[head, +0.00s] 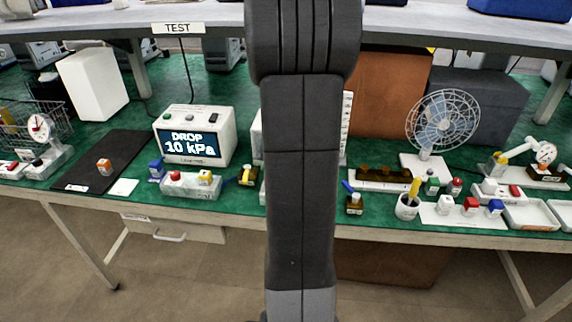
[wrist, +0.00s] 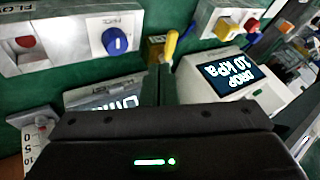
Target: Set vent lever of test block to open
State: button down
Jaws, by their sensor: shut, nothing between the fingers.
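The wrist view shows a small brass-coloured block (wrist: 155,51) with a yellow lever (wrist: 171,46) standing at an angle on it. I take this as the test block's vent lever; its open and closed marks cannot be read. In the head view a small dark and yellow block (head: 247,176) with a blue piece at its left stands right of the test display (head: 194,136), which reads DROP 10 kPa. The display also shows in the wrist view (wrist: 232,76). My gripper (wrist: 167,74) is shut and empty, near the lever and apart from it. In the head view my arm hides it.
A grey block with red and yellow knobs (head: 190,186) stands before the display. In the wrist view a panel with a blue dial (wrist: 115,41) lies left of the lever. A fan (head: 441,118) and a cup (head: 407,207) stand to the right on the green bench.

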aim_at(247, 179)
jog(key=x, duration=1)
jog(key=shift+w+p, duration=0.3)
jog(key=shift+w, duration=0.05)
jog(key=shift+s+a+m+t, duration=0.2)
jog(key=shift+a+m+t, duration=0.2)
jog(key=shift+m, duration=0.2)
jog(key=shift+s+a+m+t+h, duration=0.35)
jog(key=shift+a+m+h, duration=0.25)
jog(key=shift+m, duration=0.3)
jog(key=shift+a, duration=1.2)
jog(key=shift+r, duration=0.1)
jog(key=shift+b, duration=0.3)
